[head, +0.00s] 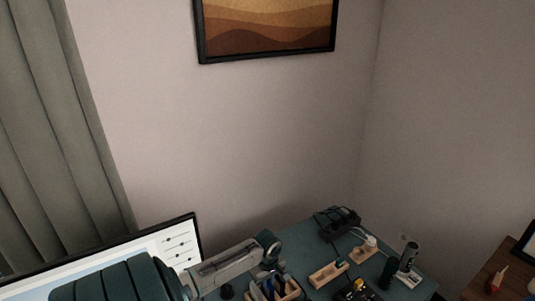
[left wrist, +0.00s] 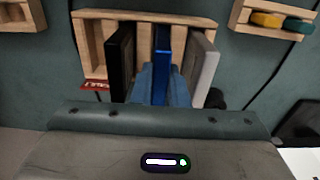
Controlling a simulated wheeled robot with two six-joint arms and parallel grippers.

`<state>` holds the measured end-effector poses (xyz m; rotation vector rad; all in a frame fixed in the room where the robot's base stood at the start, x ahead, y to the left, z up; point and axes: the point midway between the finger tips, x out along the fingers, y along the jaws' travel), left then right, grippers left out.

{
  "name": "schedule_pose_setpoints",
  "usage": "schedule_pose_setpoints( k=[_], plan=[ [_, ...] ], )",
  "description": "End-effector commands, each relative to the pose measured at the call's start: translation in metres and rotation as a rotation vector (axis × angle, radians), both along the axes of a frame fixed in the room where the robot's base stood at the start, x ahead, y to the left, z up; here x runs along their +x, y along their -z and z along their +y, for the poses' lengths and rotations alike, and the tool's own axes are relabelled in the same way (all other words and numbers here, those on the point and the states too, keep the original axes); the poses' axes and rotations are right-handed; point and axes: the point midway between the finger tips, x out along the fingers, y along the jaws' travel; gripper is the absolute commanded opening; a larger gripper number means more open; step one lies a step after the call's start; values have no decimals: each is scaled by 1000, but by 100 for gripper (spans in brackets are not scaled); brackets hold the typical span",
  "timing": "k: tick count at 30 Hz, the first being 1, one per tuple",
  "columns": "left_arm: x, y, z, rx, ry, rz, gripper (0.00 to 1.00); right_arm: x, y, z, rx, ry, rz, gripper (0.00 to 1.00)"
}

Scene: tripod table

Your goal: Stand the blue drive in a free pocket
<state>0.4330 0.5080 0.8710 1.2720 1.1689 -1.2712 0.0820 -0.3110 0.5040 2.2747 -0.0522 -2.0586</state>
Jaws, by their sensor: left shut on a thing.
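The blue drive (left wrist: 162,58) is upright between the fingers of my left gripper (left wrist: 164,84) in the left wrist view. The gripper is shut on it. A wooden rack (left wrist: 94,32) with pockets lies under and behind it; the rack also shows at the bottom of the head view (head: 290,293), partly cut off. A black drive (left wrist: 120,62) stands to the left of the blue one and a silver drive (left wrist: 205,66) to its right. The fingers hide the blue drive's near part, and I cannot tell whether its lower edge is inside a pocket. My right gripper is not in view.
Another wooden holder (left wrist: 244,17) with yellow and green items is at the top right of the wrist view. In the head view, a monitor (head: 178,240) stands left, and a dark bottle (head: 408,256) and dark device with cables (head: 338,220) stand right.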

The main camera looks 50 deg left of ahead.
Motion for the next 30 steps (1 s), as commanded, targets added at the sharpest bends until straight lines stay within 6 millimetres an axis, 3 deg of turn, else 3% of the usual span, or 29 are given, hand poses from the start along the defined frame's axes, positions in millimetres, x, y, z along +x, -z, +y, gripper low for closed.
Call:
schedule_pose_setpoints(
  k=[6,7,11,22,30],
  plan=[
    [0,6,0,0,1,0,0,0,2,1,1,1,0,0],
    [0,6,0,0,1,0,15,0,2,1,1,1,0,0],
    [0,5,0,0,1,0,39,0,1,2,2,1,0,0],
    [0,0,0,0,1,-1,39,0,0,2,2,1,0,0],
    [0,-41,0,2,3,-2,39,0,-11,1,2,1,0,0]
  ],
)
